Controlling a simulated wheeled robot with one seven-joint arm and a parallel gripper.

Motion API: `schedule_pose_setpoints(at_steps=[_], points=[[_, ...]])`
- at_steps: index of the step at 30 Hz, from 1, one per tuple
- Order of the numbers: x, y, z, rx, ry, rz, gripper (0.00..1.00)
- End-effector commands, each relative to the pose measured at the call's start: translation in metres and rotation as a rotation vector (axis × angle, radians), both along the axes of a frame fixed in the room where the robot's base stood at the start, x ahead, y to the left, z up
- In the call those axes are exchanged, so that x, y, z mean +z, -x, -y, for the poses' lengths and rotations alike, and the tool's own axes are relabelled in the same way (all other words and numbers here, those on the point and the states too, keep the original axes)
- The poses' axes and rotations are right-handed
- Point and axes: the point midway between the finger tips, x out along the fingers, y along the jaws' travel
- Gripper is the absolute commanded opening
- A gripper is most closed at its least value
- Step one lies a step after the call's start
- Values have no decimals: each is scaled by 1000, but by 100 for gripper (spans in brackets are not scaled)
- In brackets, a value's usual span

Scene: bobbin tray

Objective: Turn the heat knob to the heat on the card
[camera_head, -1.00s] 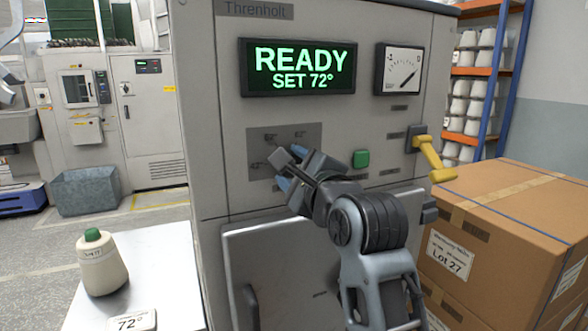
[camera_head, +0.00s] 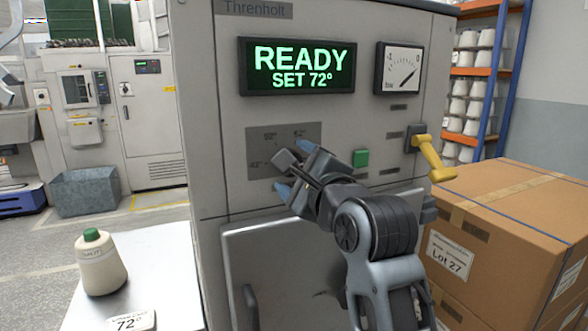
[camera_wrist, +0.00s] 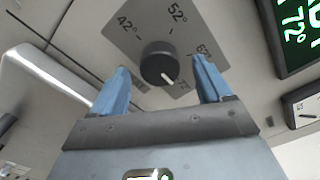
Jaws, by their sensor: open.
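The dark round heat knob (camera_wrist: 158,62) sits on a grey dial plate (camera_wrist: 140,32) marked 42°, 52°, 62° and a partly hidden mark at lower right. Its white pointer points down-right toward that mark. The knob also shows as a dark shape in the head view (camera_head: 285,160). My gripper (camera_head: 297,169) is open in front of it; in the wrist view the blue fingers (camera_wrist: 160,66) stand on either side, with gaps. The card (camera_head: 130,322) reads 72°. The display (camera_head: 298,67) reads "READY SET 72°".
A green button (camera_head: 361,158) and a yellow lever (camera_head: 432,160) are right of the dial plate. A pressure gauge (camera_head: 399,69) is above them. Cartons (camera_head: 505,220) stand at right. A white table (camera_head: 165,265) with a green-topped yarn cone (camera_head: 101,265) is at left.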

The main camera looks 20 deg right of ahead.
Motion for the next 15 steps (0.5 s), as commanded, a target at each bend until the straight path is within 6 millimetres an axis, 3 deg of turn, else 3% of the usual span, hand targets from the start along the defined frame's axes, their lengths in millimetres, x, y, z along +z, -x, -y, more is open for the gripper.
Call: schedule_pose_setpoints(at_steps=[9, 15], points=[[-3, 51, 0, 0, 1, -1, 78], [-1, 64, 0, 0, 0, -2, 78]])
